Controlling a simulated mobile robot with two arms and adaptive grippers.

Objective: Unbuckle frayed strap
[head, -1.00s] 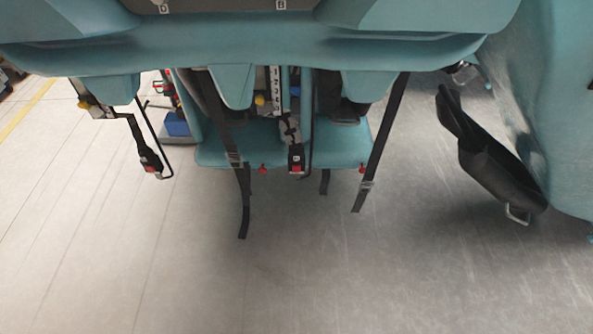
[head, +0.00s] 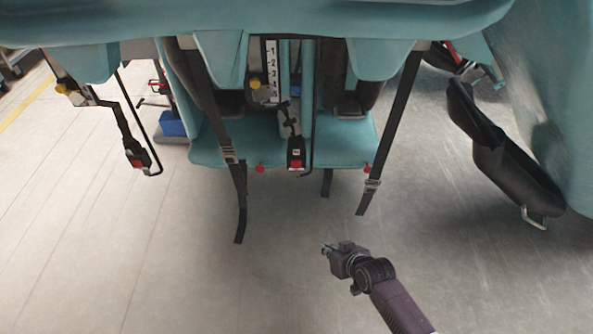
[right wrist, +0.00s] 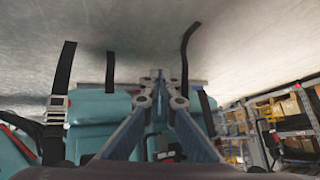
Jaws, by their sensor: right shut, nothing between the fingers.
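One strap (head: 241,190) with a metal adjuster hangs left of centre. Another (head: 398,110) slants down at right, its adjuster (head: 371,186) near its lower end. A short strap end (head: 326,184) hangs between them. I cannot tell which strap is frayed. Buckles with red buttons hang at centre (head: 297,156) and left (head: 138,157). My right gripper (head: 327,248) is shut and empty, apart from the straps, low in the head view. In the right wrist view its fingers (right wrist: 158,74) point toward straps (right wrist: 187,60). My left gripper is not in view.
A teal seat base (head: 345,142) lies behind the straps. A black padded part with a metal loop (head: 520,180) juts out at right. The pale floor (head: 180,285) is open in front. The right wrist view shows shelving with boxes (right wrist: 290,112) at right.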

